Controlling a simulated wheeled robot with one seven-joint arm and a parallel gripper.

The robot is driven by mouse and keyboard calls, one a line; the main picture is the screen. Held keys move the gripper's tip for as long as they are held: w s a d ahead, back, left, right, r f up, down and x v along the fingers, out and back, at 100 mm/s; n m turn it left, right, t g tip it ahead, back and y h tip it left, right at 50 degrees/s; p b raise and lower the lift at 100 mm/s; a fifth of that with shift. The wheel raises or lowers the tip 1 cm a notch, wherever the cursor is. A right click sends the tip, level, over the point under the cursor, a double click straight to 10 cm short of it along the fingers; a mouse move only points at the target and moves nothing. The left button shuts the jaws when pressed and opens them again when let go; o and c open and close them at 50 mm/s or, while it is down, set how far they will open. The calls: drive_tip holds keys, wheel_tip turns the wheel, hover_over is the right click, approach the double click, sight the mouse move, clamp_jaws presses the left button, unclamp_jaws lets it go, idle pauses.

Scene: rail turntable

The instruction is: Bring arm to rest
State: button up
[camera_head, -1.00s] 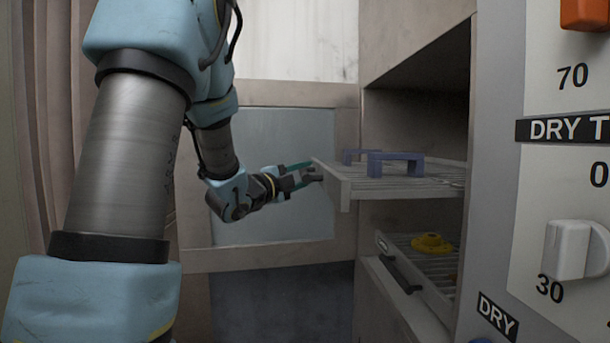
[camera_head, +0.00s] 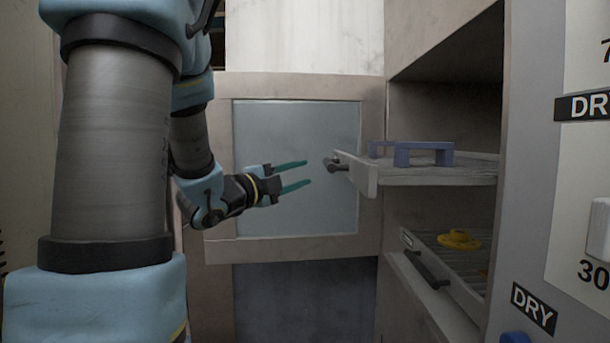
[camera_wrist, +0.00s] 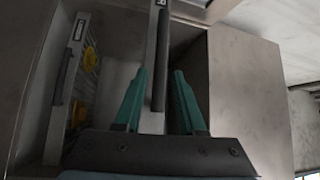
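My gripper (camera_head: 306,173) is open and empty in the head view, its two green fingers pointing right. A small gap separates its fingertips from the dark handle (camera_head: 337,164) on the front of the upper drawer (camera_head: 366,178). In the wrist view my open gripper (camera_wrist: 160,85) shows both fingers apart, with the upper drawer's front edge and dark handle (camera_wrist: 160,60) beyond and between them. My arm reaches down from the upper left in the head view.
The upper drawer is pulled out and carries blue bracket-shaped pieces (camera_head: 424,147). Below it, a lower drawer (camera_head: 440,290) with a dark handle holds yellow parts (camera_head: 459,239). A panel with dials and a DRY label (camera_head: 534,308) stands close at the right. A grey-blue panel (camera_head: 290,130) lies behind my gripper.

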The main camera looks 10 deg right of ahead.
drive_tip(key=shift+w, duration=0.1)
drive_tip(key=w+a+f+n+g+y, duration=0.1)
drive_tip(key=a+f+n+y, duration=0.45)
drive_tip(key=f+n, duration=0.25)
drive_tip(key=w+a+f+n+y, duration=0.1)
drive_tip(key=a+f+n+y, duration=0.4)
drive_tip(key=f+n+y, duration=0.25)
drive_tip(key=s+a+f+n+g+y, duration=0.1)
drive_tip(key=s+a+f+n+g, duration=0.1)
drive_tip(key=s+f+n+g, duration=0.25)
drive_tip(key=s+f+n+g+y, duration=0.1)
drive_tip(key=s+f+n+g, duration=0.5)
drive_tip(key=s, duration=0.7)
wheel_tip(320, 180, up, 14)
drive_tip(key=p, duration=1.5)
drive_tip(key=shift+s+m+t, duration=0.3)
drive_tip(key=shift+s+t, duration=0.05)
drive_tip(key=shift+s, duration=0.1)
drive_tip(key=shift+a+f, duration=0.1)
